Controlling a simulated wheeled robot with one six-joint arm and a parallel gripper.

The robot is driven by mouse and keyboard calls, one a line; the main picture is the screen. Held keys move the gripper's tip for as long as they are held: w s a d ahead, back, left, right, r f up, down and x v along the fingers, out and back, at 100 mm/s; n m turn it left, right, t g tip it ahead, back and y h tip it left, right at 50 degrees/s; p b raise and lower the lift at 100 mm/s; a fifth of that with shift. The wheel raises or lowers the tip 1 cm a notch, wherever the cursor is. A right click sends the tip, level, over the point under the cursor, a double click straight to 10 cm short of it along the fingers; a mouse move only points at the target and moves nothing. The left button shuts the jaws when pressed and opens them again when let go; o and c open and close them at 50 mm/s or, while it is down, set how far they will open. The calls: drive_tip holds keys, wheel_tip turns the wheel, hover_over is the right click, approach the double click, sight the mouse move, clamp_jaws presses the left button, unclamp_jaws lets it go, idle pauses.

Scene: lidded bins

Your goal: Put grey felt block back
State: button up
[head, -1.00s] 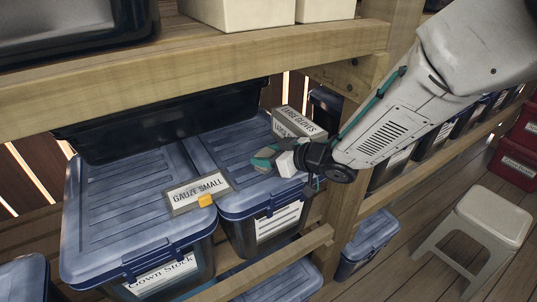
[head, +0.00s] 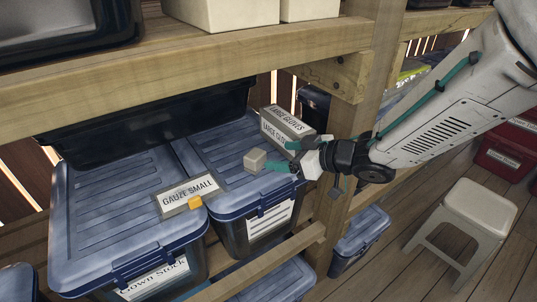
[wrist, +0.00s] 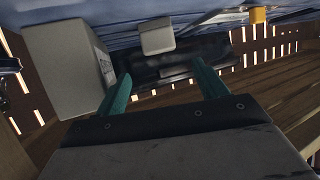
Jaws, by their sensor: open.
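The grey felt block (head: 255,160) is a small pale cube on the blue lid (head: 222,185) of the right-hand bin, near the large gloves box. My gripper (head: 281,157) is open just right of the block, its teal fingers pointing toward it. In the wrist view the block (wrist: 156,37) appears beyond and between the open fingertips (wrist: 162,75), with nothing held. Whether a fingertip touches the block cannot be told.
A large gloves box (head: 285,128) stands close behind my gripper; it also shows in the wrist view (wrist: 65,70). A gauze small label box (head: 187,195) with a yellow piece (head: 195,202) lies left. A shelf beam (head: 180,75) runs above, and a post (head: 350,150) stands right.

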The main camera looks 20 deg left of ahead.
drive_tip(key=shift+v, duration=1.5)
drive_tip(key=w+d+r+m+t+h, duration=0.2)
drive_tip(key=w+d+t+h, duration=0.1)
drive_tip(key=d, duration=0.3)
drive_tip(key=w+d+r+m+t+h, duration=0.2)
drive_tip(key=w+d+r, duration=0.1)
drive_tip(key=d, duration=0.3)
drive_tip(key=s+d+r+m+h, duration=0.1)
drive_tip(key=d+m+h, duration=0.15)
drive_tip(key=d, duration=0.35)
drive_tip(key=s+d+r+m+h, duration=0.1)
drive_tip(key=d+r+m+h, duration=0.1)
drive_tip(key=d+h, duration=0.3)
drive_tip(key=s+d+m+g+h, duration=0.2)
drive_tip(key=s+d+m, duration=0.1)
drive_tip(key=s+d, duration=0.65)
drive_tip(key=s+d+m+g+y, duration=0.1)
drive_tip(key=s+m+g, duration=0.2)
drive_tip(key=s, duration=1.4)
drive_tip(key=g, duration=0.3)
drive_tip(key=shift+s+d+r+y, duration=0.3)
drive_tip(key=shift+d+r+y, duration=0.05)
drive_tip(key=shift+d+r, duration=0.05)
drive_tip(key=shift+c, duration=0.2)
